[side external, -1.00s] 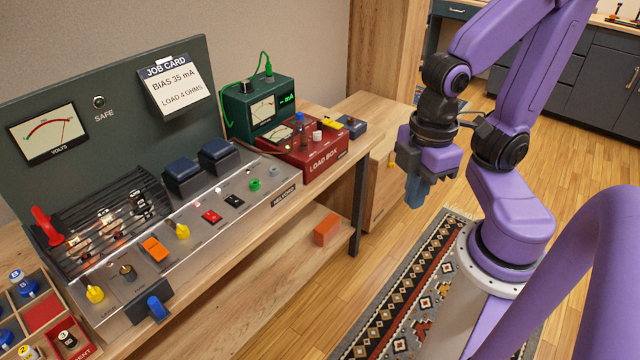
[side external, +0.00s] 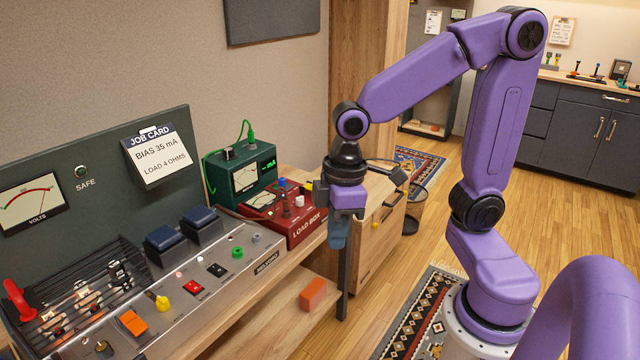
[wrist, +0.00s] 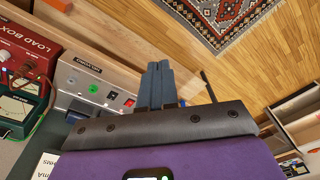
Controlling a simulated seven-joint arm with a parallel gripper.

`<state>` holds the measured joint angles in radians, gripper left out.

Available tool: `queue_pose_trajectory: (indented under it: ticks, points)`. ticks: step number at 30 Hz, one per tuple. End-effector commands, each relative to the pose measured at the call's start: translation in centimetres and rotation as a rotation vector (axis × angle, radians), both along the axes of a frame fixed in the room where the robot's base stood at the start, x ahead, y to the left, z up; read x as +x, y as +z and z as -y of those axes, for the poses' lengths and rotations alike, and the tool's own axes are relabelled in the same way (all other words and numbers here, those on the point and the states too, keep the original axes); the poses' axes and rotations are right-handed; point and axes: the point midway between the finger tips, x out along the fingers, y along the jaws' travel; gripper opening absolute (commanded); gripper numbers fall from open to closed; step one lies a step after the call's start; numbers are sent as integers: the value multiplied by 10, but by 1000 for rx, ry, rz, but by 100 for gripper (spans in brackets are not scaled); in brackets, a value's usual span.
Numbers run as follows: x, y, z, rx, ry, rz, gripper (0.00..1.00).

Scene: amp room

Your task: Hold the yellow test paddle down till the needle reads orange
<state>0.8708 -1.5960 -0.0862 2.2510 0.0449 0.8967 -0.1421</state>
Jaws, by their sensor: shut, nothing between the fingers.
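A yellow paddle-like lever (side external: 162,302) stands on the grey amp panel (side external: 215,290) in the side view, beside an orange rocker. I cannot tell for certain that it is the test paddle. A VOLTS meter (side external: 32,203) with a red arc is on the back board at left; its needle's reading is too small to tell. A green meter box (side external: 240,174) also has a dial, unreadable here. My gripper (side external: 338,238) points down in front of the bench's right end, well right of the yellow lever and touching nothing. In the wrist view its fingers (wrist: 159,68) are together and empty.
The red load box (side external: 300,221) with knobs stands behind my gripper. Red and black switches (side external: 205,279) and blue-capped blocks (side external: 180,232) are on or behind the panel. An orange block (side external: 313,293) lies on the lower shelf. Open floor lies right of the bench.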

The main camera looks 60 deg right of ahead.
Motion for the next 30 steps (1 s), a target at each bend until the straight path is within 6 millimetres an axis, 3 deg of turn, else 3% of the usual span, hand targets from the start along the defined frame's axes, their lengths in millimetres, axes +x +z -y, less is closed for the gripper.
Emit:
queue_pose_trajectory:
  ticks: [8, 14, 23, 30]
  points:
    - [88, 2, 25, 33, -184, 24, 0]
    - [148, 0, 63, 52, -312, 49, 0]
    - [222, -8, 153, 71, -504, 95, 0]
    - [258, -20, 246, 74, -656, 140, 0]
